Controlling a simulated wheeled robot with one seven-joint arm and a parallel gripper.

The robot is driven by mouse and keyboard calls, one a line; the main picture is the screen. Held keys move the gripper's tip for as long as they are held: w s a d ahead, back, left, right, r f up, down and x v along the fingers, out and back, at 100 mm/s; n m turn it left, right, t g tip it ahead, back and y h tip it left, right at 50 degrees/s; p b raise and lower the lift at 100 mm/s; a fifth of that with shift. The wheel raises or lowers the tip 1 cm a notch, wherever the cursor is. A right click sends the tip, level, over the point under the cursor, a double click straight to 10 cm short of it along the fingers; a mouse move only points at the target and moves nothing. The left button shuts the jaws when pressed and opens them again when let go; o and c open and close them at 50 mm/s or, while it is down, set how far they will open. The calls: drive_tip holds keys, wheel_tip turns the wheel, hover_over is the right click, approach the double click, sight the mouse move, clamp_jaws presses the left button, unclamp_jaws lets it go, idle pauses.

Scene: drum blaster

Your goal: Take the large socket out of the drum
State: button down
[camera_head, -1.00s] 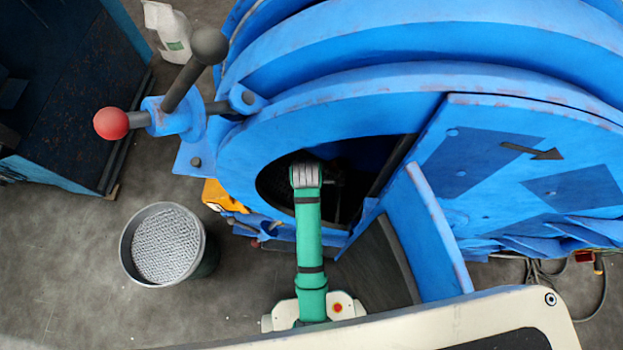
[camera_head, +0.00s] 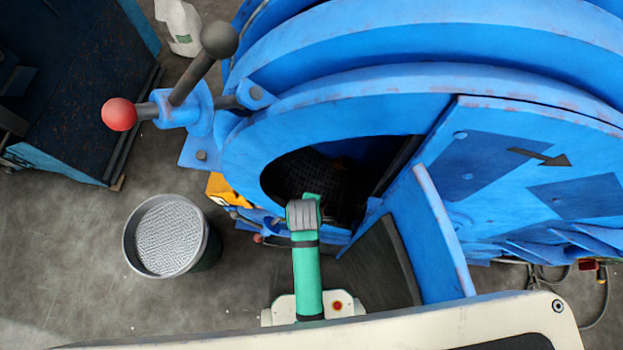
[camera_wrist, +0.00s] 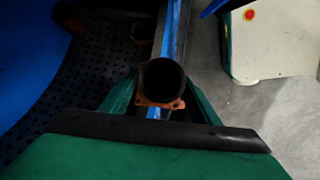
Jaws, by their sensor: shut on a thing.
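My gripper (camera_wrist: 160,98) is shut on the socket (camera_wrist: 163,80), a dark round hollow piece with a rusty flange, held between the green fingers in the wrist view. The socket shows against the blue rim of the drum opening, with the perforated drum inside (camera_wrist: 95,70) to its left and grey floor to its right. In the head view my green arm reaches up to the lower edge of the opening in the blue drum machine (camera_head: 245,160); the fingers and socket are hidden there. A rusty ring-like piece (camera_wrist: 143,32) shows dimly beyond the socket; its kind is unclear.
A round bin of grey pellets (camera_head: 130,240) stands on the floor left of my arm. The blue door (camera_head: 437,235) stands open right of it. A lever with a red knob (camera_head: 119,114) juts out at upper left. Floor around the bin is clear.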

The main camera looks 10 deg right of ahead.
drive_tip(key=s+a, duration=0.3)
drive_tip(key=s, duration=0.8)
drive_tip(key=s+a, duration=0.3)
drive_tip(key=s, duration=0.8)
drive_tip(key=shift+s+a, duration=0.2)
